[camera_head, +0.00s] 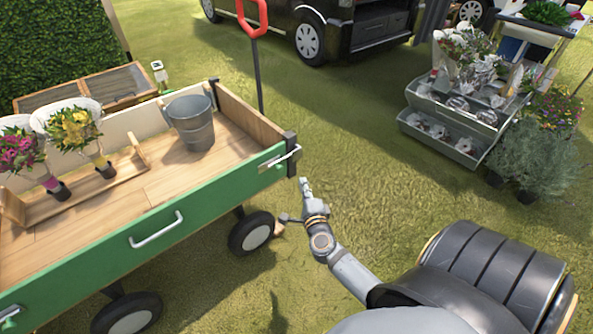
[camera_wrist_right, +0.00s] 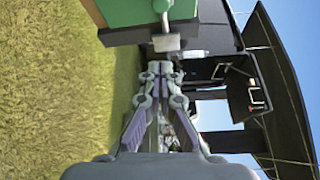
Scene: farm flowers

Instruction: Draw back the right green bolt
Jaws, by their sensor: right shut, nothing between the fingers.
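The green side panel (camera_head: 155,232) of the wooden cart has a silver right bolt (camera_head: 284,157) near its right end, beside the dark corner post. My right gripper (camera_head: 305,183) is shut and empty, just below and to the right of this bolt and apart from it. In the right wrist view, the bolt's pale handle (camera_wrist_right: 167,43) hangs from the green panel (camera_wrist_right: 125,14), straight ahead of the shut fingertips (camera_wrist_right: 160,68). A gap shows between them. My left gripper is in neither view.
A white handle (camera_head: 157,230) sticks out from the panel's middle, and another silver bolt (camera_head: 10,318) is at its left end. The cart carries a grey bucket (camera_head: 192,124) and bouquets. A cart wheel (camera_head: 252,232) is below. Open grass lies to the right, before the flower stand (camera_head: 450,140).

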